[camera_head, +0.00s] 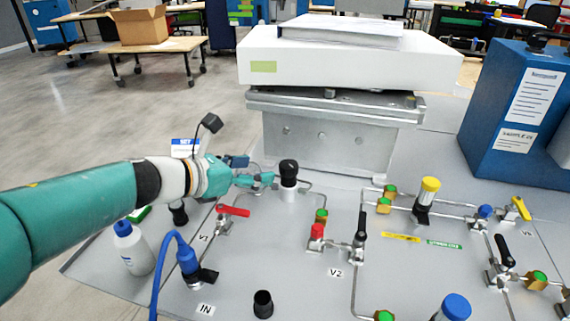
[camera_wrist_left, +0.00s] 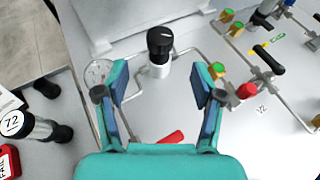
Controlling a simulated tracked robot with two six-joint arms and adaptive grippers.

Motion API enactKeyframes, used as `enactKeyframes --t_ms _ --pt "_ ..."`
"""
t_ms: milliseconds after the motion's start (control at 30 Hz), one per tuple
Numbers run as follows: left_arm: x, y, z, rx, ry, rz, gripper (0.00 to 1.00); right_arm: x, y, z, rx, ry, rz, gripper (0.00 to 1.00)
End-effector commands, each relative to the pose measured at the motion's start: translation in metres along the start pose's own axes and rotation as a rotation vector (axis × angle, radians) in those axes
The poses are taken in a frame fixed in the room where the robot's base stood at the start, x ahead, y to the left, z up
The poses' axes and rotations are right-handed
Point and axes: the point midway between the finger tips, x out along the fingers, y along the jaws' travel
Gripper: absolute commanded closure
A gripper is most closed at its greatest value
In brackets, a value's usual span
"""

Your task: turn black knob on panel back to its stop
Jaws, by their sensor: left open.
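The black knob (camera_head: 288,168) stands on a white cylindrical base on the grey panel (camera_head: 300,245), in front of the metal block. In the left wrist view the knob (camera_wrist_left: 159,41) has a pale mark on its top and lies ahead of the fingertips, roughly midway between them. My left gripper (camera_head: 262,180) comes in from the left and is just left of the knob in the head view. In the wrist view my left gripper (camera_wrist_left: 158,88) is open and empty, with a finger on each side and the knob apart from both. My right gripper is in neither view.
A red-handled valve (camera_head: 233,211) lies close below my left gripper. A gauge (camera_wrist_left: 98,73) is beside the left finger. Thin pipes, a red-capped fitting (camera_head: 317,232) and a black-handled valve (camera_head: 362,226) are to the right. A metal block (camera_head: 330,135) stands behind the knob.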

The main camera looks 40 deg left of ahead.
Motion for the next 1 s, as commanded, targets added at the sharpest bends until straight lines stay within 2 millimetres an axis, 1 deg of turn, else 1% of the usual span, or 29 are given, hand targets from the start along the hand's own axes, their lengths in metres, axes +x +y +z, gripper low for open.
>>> enactKeyframes --t_ms 33,200,300,433,533,633,933,967,1000 --pt "0.015 -0.002 -0.001 0.000 0.000 -0.010 0.32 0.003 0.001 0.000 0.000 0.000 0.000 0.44" --pt "0.052 -0.003 -0.002 0.001 0.001 -0.009 0.32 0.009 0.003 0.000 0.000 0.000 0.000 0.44" --pt "0.071 -0.002 -0.002 0.001 0.001 -0.008 0.32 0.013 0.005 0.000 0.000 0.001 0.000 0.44" --pt "0.090 -0.002 -0.001 0.002 0.000 -0.005 0.32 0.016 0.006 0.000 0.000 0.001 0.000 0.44" --pt "0.100 -0.001 0.000 0.002 -0.001 -0.004 0.32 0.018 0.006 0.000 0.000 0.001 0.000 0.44" --pt "0.104 -0.001 0.000 0.002 -0.001 -0.003 0.32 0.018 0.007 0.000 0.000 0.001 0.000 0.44" --pt "0.106 -0.001 0.001 0.002 -0.001 -0.002 0.32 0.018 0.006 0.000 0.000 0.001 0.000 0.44" --pt "0.106 -0.001 0.001 0.002 -0.001 -0.002 0.35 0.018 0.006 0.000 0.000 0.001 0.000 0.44" --pt "0.106 -0.001 0.001 0.002 -0.001 -0.002 0.42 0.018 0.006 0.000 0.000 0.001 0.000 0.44"
